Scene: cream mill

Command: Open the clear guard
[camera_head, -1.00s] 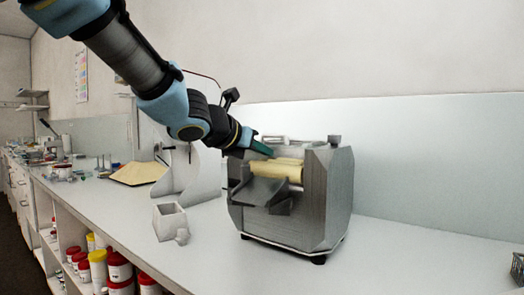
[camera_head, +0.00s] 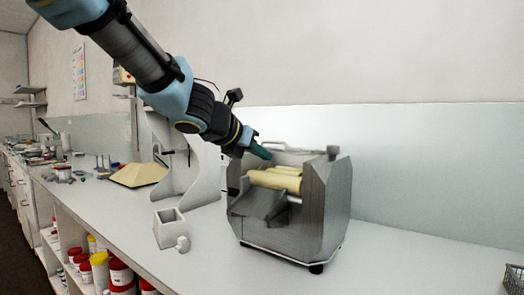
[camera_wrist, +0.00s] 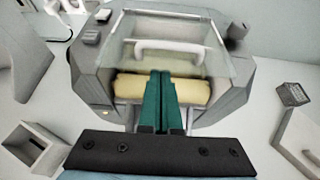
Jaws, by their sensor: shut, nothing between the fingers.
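The grey mill (camera_head: 325,205) stands on the bench with its cream rollers (camera_head: 272,180) showing at the top front. The clear guard (camera_wrist: 125,50) is a see-through panel over the mill's top in the wrist view, with a pale bar handle (camera_wrist: 170,46). In the head view the guard is hard to make out; only a thin pale bar shows above the rollers. Contact with the guard cannot be told.
A white open box (camera_head: 168,231) with a small knob-like piece beside it stands left of the mill. A white upright stand (camera_head: 205,170) is behind it. A dark wire basket (camera_head: 514,278) sits at the far right.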

